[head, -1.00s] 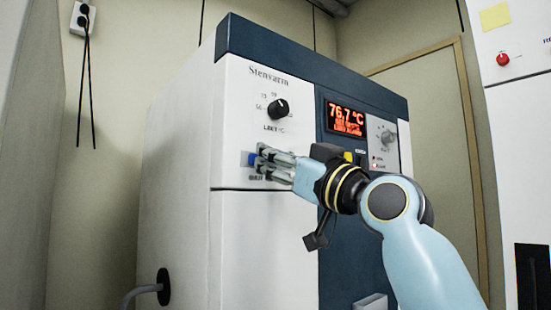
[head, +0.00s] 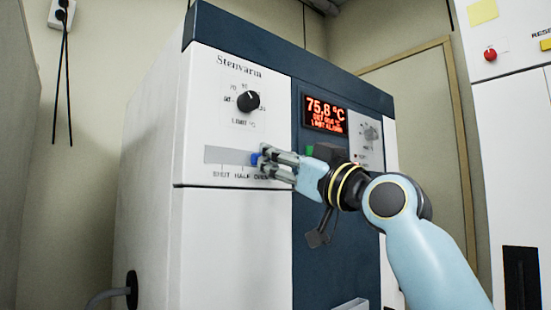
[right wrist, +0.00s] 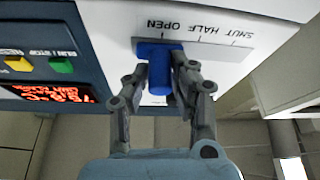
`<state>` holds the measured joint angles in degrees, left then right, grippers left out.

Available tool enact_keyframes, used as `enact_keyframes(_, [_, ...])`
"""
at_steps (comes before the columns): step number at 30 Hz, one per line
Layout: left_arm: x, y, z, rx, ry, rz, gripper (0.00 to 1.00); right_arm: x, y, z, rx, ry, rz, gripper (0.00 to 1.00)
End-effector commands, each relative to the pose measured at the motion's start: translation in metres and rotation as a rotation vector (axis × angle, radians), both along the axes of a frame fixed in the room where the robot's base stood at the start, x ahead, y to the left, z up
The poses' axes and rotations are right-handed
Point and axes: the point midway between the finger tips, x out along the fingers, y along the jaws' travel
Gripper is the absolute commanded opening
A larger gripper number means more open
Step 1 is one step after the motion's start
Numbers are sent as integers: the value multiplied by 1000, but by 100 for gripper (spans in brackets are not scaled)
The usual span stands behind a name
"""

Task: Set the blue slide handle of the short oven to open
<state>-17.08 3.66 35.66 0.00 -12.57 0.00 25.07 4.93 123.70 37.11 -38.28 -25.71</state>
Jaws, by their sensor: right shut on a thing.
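The blue slide handle (head: 255,159) is at the right end of its grey slot plate (head: 225,155) on the oven's white front. In the right wrist view, turned upside down, the blue handle (right wrist: 159,75) lines up with the OPEN mark, while HALF and SHUT lie off to the right. My right gripper (head: 265,160) is shut on the handle. In the right wrist view, the fingers of this gripper (right wrist: 160,88) stand on both sides of the handle. The oven (head: 235,230) is white and dark blue. My left gripper is not in view.
A black limit knob (head: 248,101) sits above the slot. A red display (head: 325,113) reads 75.8 °C, with a grey knob (head: 370,132) to its right. A white cabinet with a red button (head: 490,54) stands at the far right.

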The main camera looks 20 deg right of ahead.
Motion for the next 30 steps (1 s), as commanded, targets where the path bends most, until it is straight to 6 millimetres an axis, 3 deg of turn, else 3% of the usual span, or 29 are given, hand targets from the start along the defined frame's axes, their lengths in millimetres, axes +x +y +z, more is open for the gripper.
enact_keyframes(1, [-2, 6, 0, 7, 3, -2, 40, 0, -1, 2, 0, -5, -3, 0])
enact_keyframes(2, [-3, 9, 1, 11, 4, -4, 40, 0, -1, 2, 0, -5, -3, 27])
enact_keyframes(6, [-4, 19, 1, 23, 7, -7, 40, 0, 0, 2, 0, -4, -2, 45])
enact_keyframes(17, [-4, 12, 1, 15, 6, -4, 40, -5, -3, -3, 0, 0, -2, 46])
enact_keyframes(30, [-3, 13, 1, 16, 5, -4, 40, -79, -36, -36, -8, 0, -3, 46])
